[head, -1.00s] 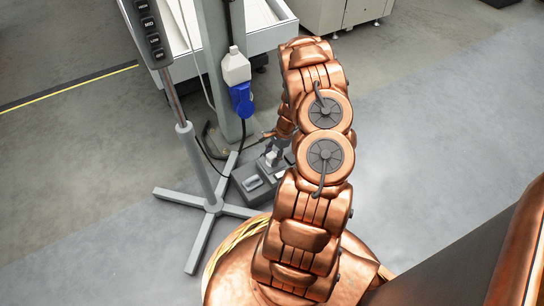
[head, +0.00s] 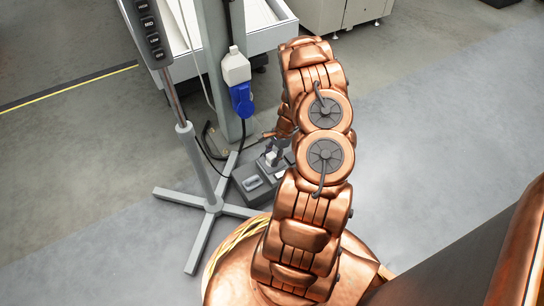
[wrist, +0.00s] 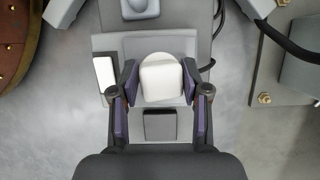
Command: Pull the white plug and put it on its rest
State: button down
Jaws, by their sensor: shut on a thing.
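The white plug (wrist: 162,80) sits between the two fingers of my gripper (wrist: 162,88) in the wrist view. The fingers press on its left and right sides. A pale round edge shows just behind the plug, over a light grey plate (wrist: 112,43) on a grey floor unit. The plug hides what is under it, so I cannot tell whether it is seated or lifted. In the head view my gripper (head: 275,152) is low over the grey unit (head: 243,192), partly hidden by my arm. I cannot single out the rest for certain.
A white block (wrist: 104,73) and a dark square (wrist: 160,125) lie beside the plug. A grey raised part (wrist: 140,8) is beyond it. A stand with splayed feet (head: 211,207), a post (head: 218,70) and a blue connector (head: 242,100) are close by. Dark cables run there.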

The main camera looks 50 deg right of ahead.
jog(key=shift+r, duration=0.1)
jog(key=shift+r+p, duration=0.7)
jog(key=shift+r, duration=0.7)
jog(key=shift+d, duration=0.1)
jog(key=shift+s+d+f, duration=0.2)
jog(key=shift+s+d, duration=0.4)
jog(key=shift+d, duration=1)
jog(key=shift+s+d+f, duration=0.15)
jog(key=shift+s+d, duration=0.4)
jog(key=shift+d, duration=1)
jog(key=shift+s+d+f, duration=0.2)
jog(key=shift+s+d, duration=0.4)
jog(key=shift+d, duration=1)
jog(key=shift+f, duration=0.1)
jog(key=shift+f, duration=2.2)
jog(key=c, duration=0.6)
grip_release()
